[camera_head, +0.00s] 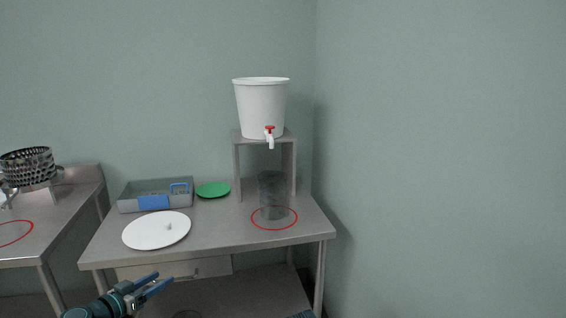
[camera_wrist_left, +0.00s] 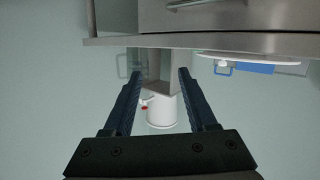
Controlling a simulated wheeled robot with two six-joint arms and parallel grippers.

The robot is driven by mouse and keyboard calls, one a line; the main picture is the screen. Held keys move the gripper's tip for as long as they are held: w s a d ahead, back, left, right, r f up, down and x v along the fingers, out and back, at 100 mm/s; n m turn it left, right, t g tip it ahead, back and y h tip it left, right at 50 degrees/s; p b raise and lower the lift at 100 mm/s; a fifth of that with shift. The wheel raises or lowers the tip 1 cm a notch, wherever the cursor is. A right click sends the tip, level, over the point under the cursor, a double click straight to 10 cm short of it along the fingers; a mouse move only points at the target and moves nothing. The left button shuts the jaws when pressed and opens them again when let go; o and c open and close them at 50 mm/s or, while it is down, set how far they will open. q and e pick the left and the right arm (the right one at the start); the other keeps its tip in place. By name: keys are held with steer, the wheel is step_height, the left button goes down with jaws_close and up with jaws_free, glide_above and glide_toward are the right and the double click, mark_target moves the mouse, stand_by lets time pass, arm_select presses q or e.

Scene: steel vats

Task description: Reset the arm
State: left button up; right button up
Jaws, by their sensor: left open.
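My left gripper (camera_head: 150,285) comes in low at the left of the head view, in front of the steel table's front edge and below its top. Its two blue fingers are apart with nothing between them. In the left wrist view the open fingers (camera_wrist_left: 157,95) frame the table and the white bucket (camera_wrist_left: 162,112), which appear upside down. Of my right arm, only a small dark part at the bottom edge of the head view may show; its gripper is not visible.
A steel table (camera_head: 225,235) holds a grey tray (camera_head: 130,200), a white lid (camera_head: 150,232), a green plate (camera_head: 213,190) and a clear cylinder (camera_head: 272,195) within a red ring. A white bucket (camera_head: 262,105) with a red tap stands on a raised stand (camera_head: 238,165). A drawer (camera_head: 215,267) is below.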

arm_select(q)
steer(key=s+d+m+g+h+p, duration=0.1)
steer(key=s+d+g+p, duration=0.3)
steer(key=d, duration=0.6)
steer(key=s+d+m+g+p, duration=0.1)
steer(key=d+g+p, duration=0.45)
steer(key=d, duration=0.55)
steer(key=s+d+r+n+g+y+p, duration=0.1)
steer(key=s+d+r+g+y+p, duration=0.1)
steer(key=s+d+y+p, duration=0.1)
steer(key=s+d+r+g+y+p, duration=0.2)
steer(key=s+y+p, duration=0.3)
steer(key=s+p, duration=0.3)
steer(key=shift+s+d+r+n+g+y, duration=0.35)
steer(key=shift+s+d+n+g, duration=0.1)
steer(key=shift+s+d, duration=0.5)
